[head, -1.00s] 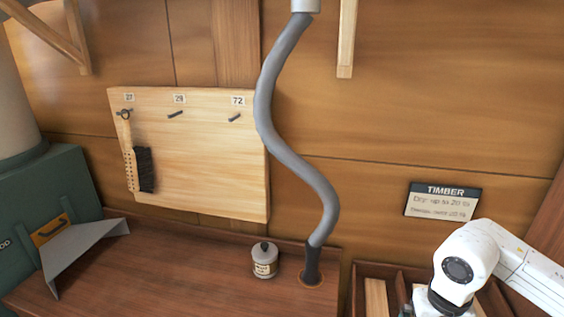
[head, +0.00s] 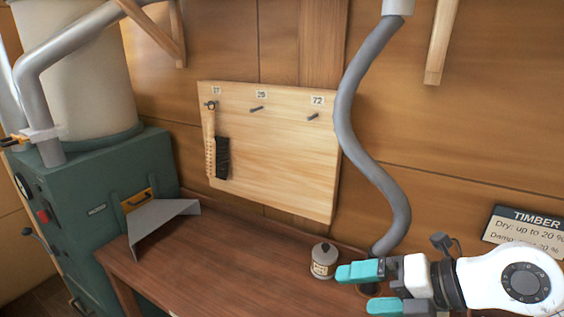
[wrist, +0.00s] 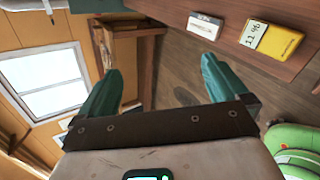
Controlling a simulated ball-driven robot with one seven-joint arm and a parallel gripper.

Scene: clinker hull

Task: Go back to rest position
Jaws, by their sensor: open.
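My gripper (head: 362,289) shows at the lower right of the head view, with teal fingers apart and nothing between them. It is in front of the bench near the foot of the grey hose. In the wrist view my gripper (wrist: 158,88) also shows two teal fingers spread wide and empty, with floor and a wooden bench beyond. My white arm comes in from the right edge of the head view.
A small labelled tin (head: 323,261) stands on the bench (head: 235,262), close to my fingers. The grey hose (head: 372,160) hangs behind. A green machine (head: 95,190) stands left. The wrist view shows a yellow box (wrist: 271,39) and a window (wrist: 45,80).

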